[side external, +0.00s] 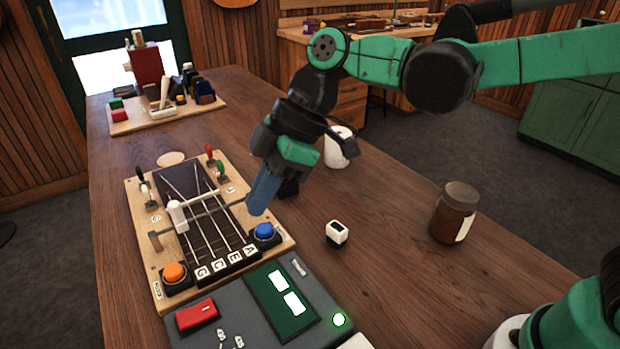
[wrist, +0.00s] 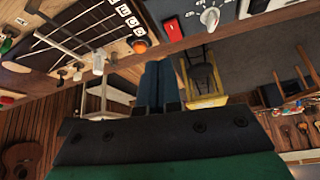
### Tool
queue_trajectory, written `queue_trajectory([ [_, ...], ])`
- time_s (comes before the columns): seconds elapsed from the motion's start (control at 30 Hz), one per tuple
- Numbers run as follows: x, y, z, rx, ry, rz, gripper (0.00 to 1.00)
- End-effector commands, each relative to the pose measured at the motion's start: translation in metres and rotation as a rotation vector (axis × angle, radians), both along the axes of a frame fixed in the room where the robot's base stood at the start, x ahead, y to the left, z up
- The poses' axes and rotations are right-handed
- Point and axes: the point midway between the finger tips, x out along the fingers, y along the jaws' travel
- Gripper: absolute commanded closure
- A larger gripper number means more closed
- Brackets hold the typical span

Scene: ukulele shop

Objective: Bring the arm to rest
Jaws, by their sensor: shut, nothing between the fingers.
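My gripper (side external: 259,204) hangs from the green and black arm, with its blue fingers pointing down, by the right edge of the stringed board (side external: 143,228). The fingers are together and hold nothing; in the wrist view my gripper (wrist: 160,68) also shows them side by side. In the side view the fingertips appear just above the blue button (side external: 264,231); I cannot tell the exact gap. The board carries strings, lettered tiles, a white slider on a rod (side external: 177,215) and an orange button (side external: 174,272).
A grey panel (side external: 245,330) with a red block and a lit green button adjoins the board. A small white box (side external: 337,233), a brown jar (side external: 455,212) and a white container (side external: 338,150) stand to the right. A loaded wooden tray (side external: 160,117) is at the back. Bare wood lies between.

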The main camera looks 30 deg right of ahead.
Motion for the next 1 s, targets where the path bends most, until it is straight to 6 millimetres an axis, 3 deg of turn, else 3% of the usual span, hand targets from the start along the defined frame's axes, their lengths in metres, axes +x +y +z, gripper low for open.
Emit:
queue_trajectory([
  [0.2, -0.017, -0.097, -0.001, -0.047, -0.001, -0.622, 1.0],
  [0.3, -0.029, -0.135, -0.007, -0.034, -0.02, -0.893, 1.0],
  [0.43, -0.044, -0.171, -0.016, 0.002, -0.051, -1.159, 1.0],
  [0.63, -0.054, -0.193, -0.024, 0.045, -0.08, -1.344, 1.0],
  [1.0, -0.055, -0.195, -0.024, 0.049, -0.081, -1.357, 1.0],
])
